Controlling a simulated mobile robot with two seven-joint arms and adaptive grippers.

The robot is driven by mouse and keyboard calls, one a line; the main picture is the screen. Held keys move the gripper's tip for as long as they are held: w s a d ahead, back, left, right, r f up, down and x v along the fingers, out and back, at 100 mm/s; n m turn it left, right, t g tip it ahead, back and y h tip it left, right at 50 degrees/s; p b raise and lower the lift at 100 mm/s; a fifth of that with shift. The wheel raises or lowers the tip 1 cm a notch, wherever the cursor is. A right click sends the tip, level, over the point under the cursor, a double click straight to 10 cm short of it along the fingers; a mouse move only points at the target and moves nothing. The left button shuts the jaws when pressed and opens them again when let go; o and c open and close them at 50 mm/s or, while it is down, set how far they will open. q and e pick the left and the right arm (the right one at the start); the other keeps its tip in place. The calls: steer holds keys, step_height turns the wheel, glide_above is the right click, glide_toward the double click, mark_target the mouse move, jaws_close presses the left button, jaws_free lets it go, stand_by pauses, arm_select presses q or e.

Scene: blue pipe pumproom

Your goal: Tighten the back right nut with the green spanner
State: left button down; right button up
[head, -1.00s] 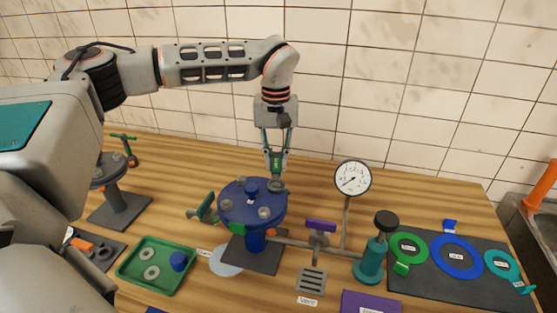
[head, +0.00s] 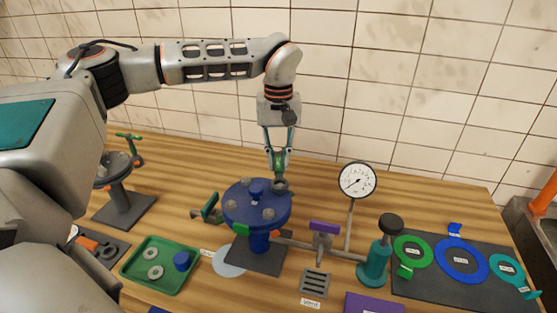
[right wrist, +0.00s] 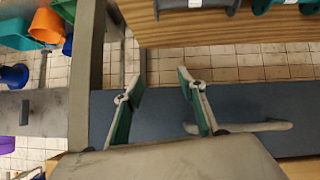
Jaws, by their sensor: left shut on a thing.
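The green spanner (head: 279,163) is upright in my left gripper (head: 279,160), which is shut on its handle. Its grey ring-like head (head: 280,185) is low at the back right edge of the blue round flange (head: 232,209), over the place of the back right nut. That nut is hidden by the spanner head, and I cannot tell whether the head is seated on it. A front right nut (head: 268,214) shows on the flange. My right gripper (right wrist: 158,88) is open and empty in the right wrist view, away from the flange.
A pressure gauge (head: 357,180) and a purple-handled valve (head: 324,227) stand right of the flange. A teal pump (head: 375,262) is at the front right. A green tray (head: 134,267) lies front left. The wood behind the flange is clear.

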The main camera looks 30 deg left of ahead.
arm_select(q)
steer(key=shift+r, duration=1.7)
steer(key=shift+d, duration=0.1)
